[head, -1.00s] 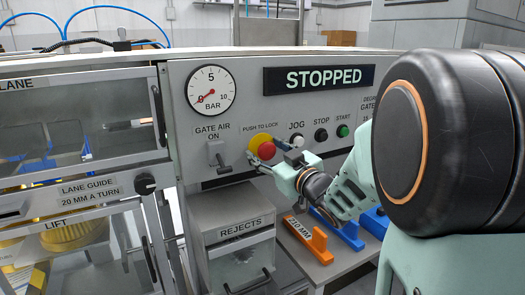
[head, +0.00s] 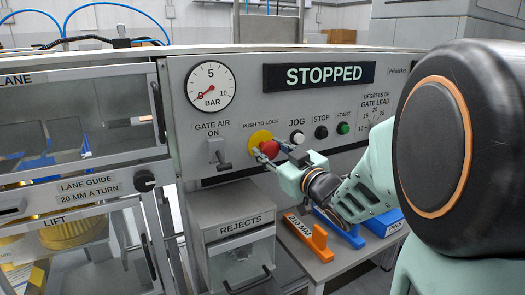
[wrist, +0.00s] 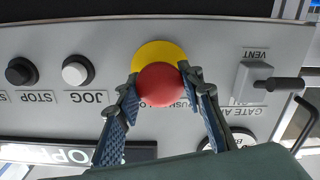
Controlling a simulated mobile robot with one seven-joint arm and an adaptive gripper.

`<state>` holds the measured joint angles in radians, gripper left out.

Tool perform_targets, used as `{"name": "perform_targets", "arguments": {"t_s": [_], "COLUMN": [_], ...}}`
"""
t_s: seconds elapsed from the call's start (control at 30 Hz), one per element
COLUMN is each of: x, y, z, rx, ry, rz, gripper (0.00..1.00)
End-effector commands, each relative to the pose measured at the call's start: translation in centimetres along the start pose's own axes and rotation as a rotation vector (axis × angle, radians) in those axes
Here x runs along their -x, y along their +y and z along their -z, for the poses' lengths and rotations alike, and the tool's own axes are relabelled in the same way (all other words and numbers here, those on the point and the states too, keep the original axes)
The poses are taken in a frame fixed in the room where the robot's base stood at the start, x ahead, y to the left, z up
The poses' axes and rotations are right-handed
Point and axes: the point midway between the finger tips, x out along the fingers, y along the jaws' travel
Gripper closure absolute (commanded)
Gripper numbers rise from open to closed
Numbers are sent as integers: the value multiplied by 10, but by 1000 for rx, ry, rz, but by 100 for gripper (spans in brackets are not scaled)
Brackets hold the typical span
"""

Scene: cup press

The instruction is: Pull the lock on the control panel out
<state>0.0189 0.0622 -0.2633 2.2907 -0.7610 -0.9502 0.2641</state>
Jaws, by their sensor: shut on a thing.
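The lock is a red mushroom knob (head: 268,148) on a yellow round plate (head: 260,137) marked PUSH TO LOCK on the grey control panel. In the wrist view the red knob (wrist: 161,86) sits in front of the yellow plate (wrist: 158,52). My gripper (head: 271,153) reaches in from the right and is shut on the red knob. In the wrist view one finger of my gripper (wrist: 159,77) lies on each side of the knob. The knob's stem is hidden, so I cannot tell how far out it stands.
A GATE AIR lever (head: 219,155) is left of the lock. The JOG (head: 297,138), STOP (head: 321,132) and START (head: 343,128) buttons are to its right. The STOPPED display (head: 319,76) is above. A REJECTS box (head: 240,240) and an orange block (head: 309,242) are below.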

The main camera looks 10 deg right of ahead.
Motion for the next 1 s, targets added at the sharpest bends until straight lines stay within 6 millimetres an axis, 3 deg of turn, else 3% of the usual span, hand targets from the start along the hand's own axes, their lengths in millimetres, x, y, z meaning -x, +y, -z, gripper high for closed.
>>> {"name": "perform_targets", "arguments": {"t_s": [0.23,0.27,0.4,0.83,1.0], "x": [2,2,2,0,-12], "y": [0,0,0,0,0], "z": [-1,-2,-1,-1,0], "rx": [0,0,0,0,-1], "ry": [-2,-2,-2,-1,-2], "rz": [0,0,0,1,2], "gripper": [100,62,47,46,46]}}
